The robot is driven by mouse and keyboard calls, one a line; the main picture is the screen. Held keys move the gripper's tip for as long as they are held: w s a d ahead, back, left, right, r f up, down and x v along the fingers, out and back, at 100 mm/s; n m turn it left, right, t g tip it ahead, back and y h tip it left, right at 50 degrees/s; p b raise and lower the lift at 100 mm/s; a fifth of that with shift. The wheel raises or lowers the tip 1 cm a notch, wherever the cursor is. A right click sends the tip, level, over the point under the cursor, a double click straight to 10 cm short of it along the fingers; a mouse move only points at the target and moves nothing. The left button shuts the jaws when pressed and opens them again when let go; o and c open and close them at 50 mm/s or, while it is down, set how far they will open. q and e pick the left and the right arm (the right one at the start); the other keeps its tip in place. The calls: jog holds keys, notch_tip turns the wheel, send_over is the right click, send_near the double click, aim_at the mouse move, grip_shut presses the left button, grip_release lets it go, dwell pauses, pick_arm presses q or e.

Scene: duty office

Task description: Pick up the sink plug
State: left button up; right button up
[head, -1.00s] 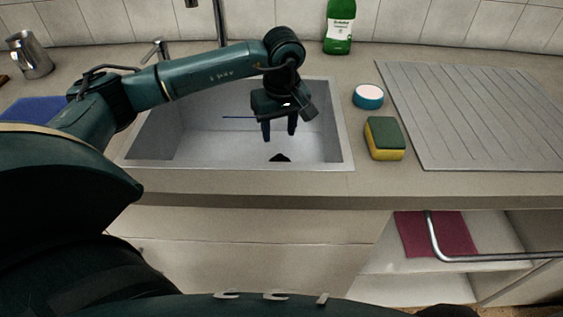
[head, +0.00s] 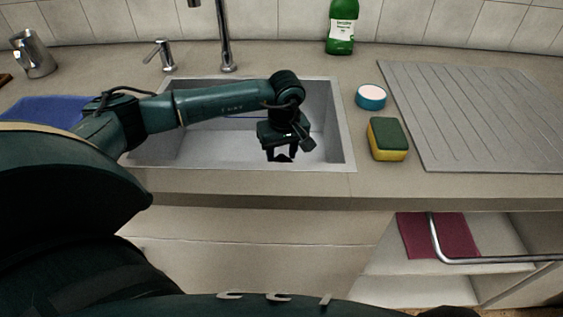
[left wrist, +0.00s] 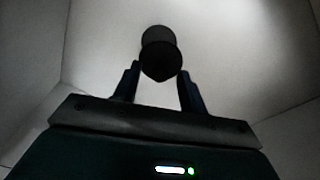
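The sink plug is a small black piece on the sink floor. In the left wrist view the sink plug (left wrist: 160,54) shows as a dark round shape between and slightly beyond my fingertips. In the head view only a dark bit of it shows below my left gripper (head: 281,156), which hides the rest. My left gripper (left wrist: 159,72) is open and points down inside the sink (head: 325,148), with one finger on each side of the plug. I cannot tell whether the fingers touch it. My right gripper is not in view.
The sink walls surround my left gripper, with the tap (head: 224,40) behind. To the right are a sponge (head: 388,139), a round blue-and-white pot (head: 371,97) and a drainboard (head: 470,110). A green bottle (head: 341,28) stands at the back; a metal jug (head: 33,54) stands left.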

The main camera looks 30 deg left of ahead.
pick_arm(q)
grip_shut()
jog(key=shift+r, duration=0.1)
